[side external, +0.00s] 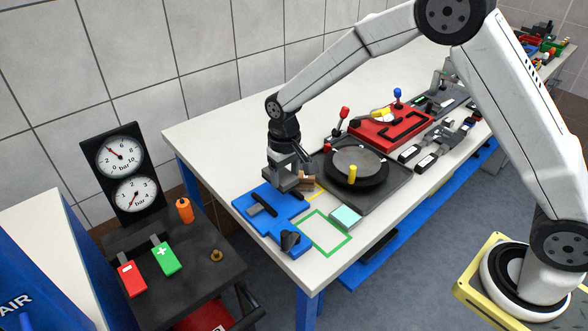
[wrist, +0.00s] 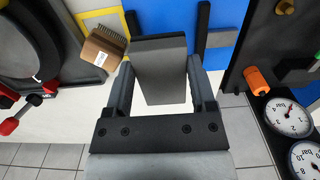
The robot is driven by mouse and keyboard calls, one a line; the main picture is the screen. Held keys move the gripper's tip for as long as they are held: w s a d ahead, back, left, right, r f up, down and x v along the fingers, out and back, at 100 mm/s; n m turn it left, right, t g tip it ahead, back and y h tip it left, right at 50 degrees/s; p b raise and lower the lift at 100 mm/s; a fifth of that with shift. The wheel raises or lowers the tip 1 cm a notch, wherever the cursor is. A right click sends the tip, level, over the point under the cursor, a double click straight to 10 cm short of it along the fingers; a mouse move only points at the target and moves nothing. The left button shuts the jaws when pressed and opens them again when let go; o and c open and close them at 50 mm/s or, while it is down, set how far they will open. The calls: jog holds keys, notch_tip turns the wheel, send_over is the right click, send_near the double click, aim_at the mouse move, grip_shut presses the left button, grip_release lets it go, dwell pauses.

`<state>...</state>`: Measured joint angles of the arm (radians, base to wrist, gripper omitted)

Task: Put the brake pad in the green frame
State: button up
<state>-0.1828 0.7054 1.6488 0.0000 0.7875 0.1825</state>
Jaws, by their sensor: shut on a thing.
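My gripper (side external: 285,173) is at the left end of the table, low over the back part of the blue fixture. In the wrist view its fingers (wrist: 160,78) are shut on a dark grey flat block (wrist: 160,68), which I take to be the brake pad. In the side view the block is hard to tell from the fingers; I cannot tell whether it touches anything below. The green frame (side external: 347,240) is an outline on the white table at the front left corner, and its inside is bare. It is not seen in the wrist view.
A brown brush (side external: 307,182) lies in a yellow frame (side external: 319,192), right beside my gripper. A teal box (side external: 345,216) borders the green frame's right side. A round turntable (side external: 357,166) stands to the right.

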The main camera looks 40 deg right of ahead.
jog(key=r, duration=0.2)
send_over(328, 237)
jog(key=shift+f, duration=0.1)
dwell(0.6)
jog(key=shift+f, duration=0.1)
jog(key=shift+f, duration=2.15)
jog(key=shift+f, duration=1.8)
jog(key=shift+f, duration=0.1)
jog(key=o, duration=1.3)
jog(key=shift+o, duration=0.2)
